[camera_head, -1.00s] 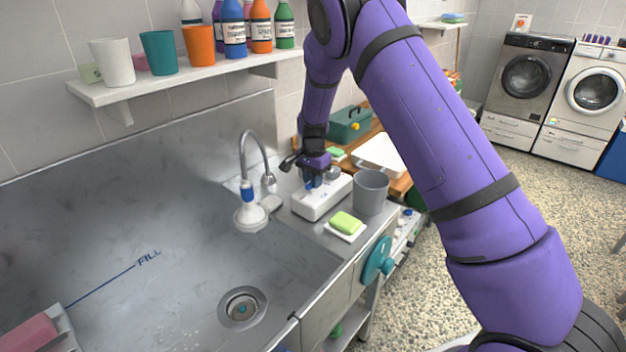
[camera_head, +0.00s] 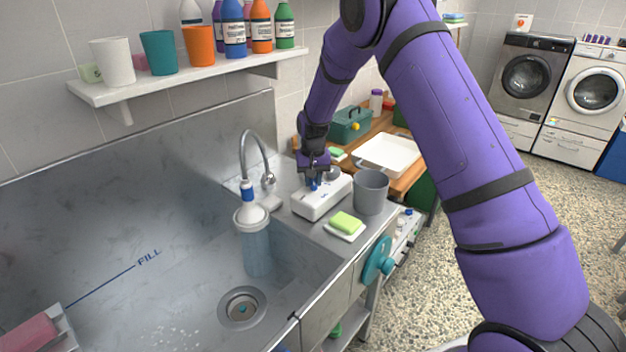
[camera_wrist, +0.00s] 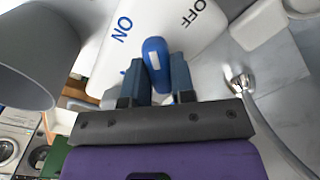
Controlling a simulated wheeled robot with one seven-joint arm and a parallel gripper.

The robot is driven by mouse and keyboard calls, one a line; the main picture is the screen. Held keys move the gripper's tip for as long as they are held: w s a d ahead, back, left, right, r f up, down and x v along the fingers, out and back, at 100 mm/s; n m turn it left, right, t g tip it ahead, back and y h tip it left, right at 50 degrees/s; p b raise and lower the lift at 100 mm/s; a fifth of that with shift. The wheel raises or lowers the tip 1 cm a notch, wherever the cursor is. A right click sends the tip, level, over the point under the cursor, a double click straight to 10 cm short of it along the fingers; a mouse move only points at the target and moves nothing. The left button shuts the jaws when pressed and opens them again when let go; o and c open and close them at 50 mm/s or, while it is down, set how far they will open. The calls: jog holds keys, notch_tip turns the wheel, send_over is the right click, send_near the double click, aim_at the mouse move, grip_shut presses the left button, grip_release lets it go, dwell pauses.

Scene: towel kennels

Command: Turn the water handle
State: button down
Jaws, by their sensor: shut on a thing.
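The water handle is a blue lever (camera_wrist: 155,55) on a white box (camera_head: 320,200) marked ON and OFF, on the counter right of the basin. In the wrist view the lever stands between the fingers of my gripper (camera_wrist: 158,84), which is shut on it. The blue ON lettering (camera_wrist: 123,28) is left of the lever and OFF is at the upper right. In the head view my gripper (camera_head: 315,183) is over the box and mostly hides the lever.
A grey cup (camera_head: 371,192) stands close to the right of the box. A green sponge on a white dish (camera_head: 345,226) lies in front. The curved faucet pipe (camera_head: 255,143) is to the left. A white tray (camera_head: 390,153) lies behind.

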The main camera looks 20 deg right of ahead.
jog(key=shift+n, duration=1.2)
jog(key=c, duration=1)
grip_release()
jog(key=shift+o, duration=0.2)
notch_tip(320, 180, up, 11)
